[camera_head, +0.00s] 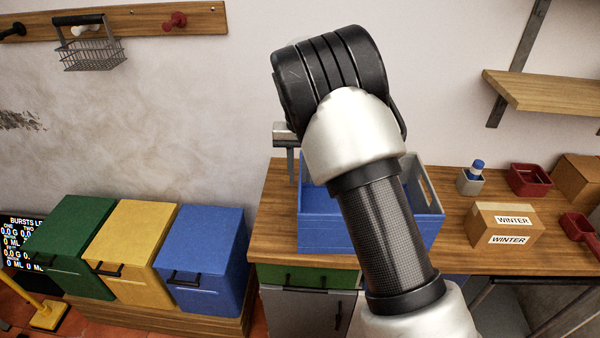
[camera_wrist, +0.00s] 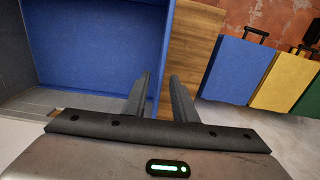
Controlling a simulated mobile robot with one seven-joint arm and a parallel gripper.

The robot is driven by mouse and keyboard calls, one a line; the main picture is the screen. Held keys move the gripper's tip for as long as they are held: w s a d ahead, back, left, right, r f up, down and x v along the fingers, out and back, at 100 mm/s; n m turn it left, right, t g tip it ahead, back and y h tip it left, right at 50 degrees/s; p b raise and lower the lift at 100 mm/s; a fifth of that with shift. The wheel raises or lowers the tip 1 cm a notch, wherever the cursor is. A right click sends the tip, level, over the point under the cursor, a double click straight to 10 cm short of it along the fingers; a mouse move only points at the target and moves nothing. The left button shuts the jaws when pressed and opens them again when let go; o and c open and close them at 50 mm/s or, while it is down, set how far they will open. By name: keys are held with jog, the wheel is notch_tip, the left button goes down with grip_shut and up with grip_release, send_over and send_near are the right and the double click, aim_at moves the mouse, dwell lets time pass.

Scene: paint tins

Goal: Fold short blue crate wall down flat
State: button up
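The blue crate (camera_head: 325,236) stands on the wooden bench with its walls up, and my arm hides much of its middle and back. Its right short wall, with a handle slot, shows beside my arm. My gripper (camera_head: 291,165) is at the crate's left end, near the left short wall, partly hidden by my wrist. In the wrist view the crate (camera_wrist: 95,45) fills the upper left. My gripper's two fingers (camera_wrist: 161,76) stand apart, with the crate's edge showing between them. I cannot tell whether either finger touches the wall.
The wooden bench (camera_head: 270,220) also holds a WINTER box (camera_head: 507,224), a red bin (camera_head: 529,180), a blue-capped bottle in a grey holder (camera_head: 471,176) and a red scoop (camera_head: 578,226). Green, yellow and blue (camera_head: 205,255) boxes stand lower left. A shelf (camera_head: 545,90) is upper right.

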grip_shut()
dwell(1.4)
